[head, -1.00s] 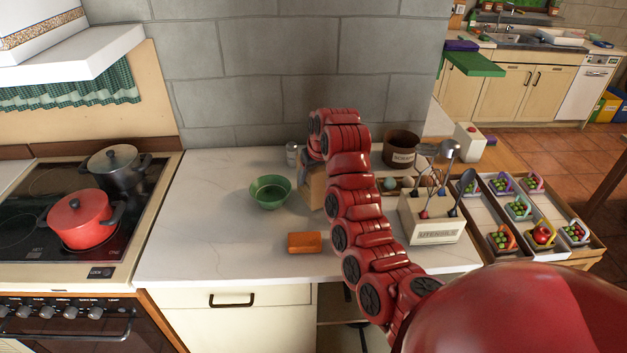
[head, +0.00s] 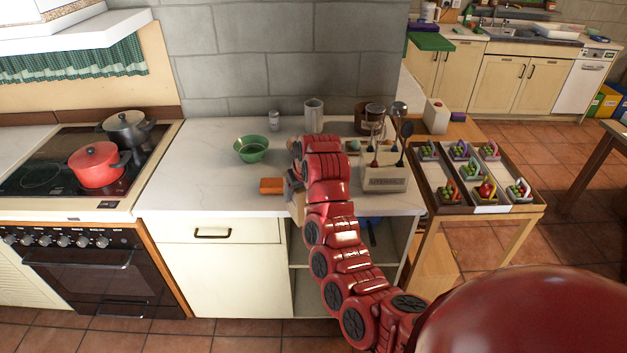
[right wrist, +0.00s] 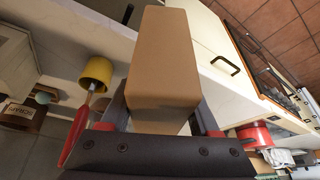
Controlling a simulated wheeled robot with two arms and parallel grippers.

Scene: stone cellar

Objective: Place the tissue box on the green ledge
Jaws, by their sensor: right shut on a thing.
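The tan box (right wrist: 163,60), which I take to be the tissue box, is between the fingers of my right gripper (right wrist: 160,118) in the right wrist view. The gripper is shut on it. In the head view my right gripper (head: 293,178) is at the counter's front edge, largely hidden by my red arm; only a slice of the tan box (head: 298,207) shows there. The green ledge (head: 430,42) is at the back, right of the grey wall's end, with a purple object on it. My left gripper is not in view.
An orange block (head: 272,186) and a green bowl (head: 251,149) are left of the gripper. A utensil holder (head: 385,180) stands right of my arm. A crate of small baskets (head: 445,202) is farther right. A stove with a red pot (head: 97,166) is left.

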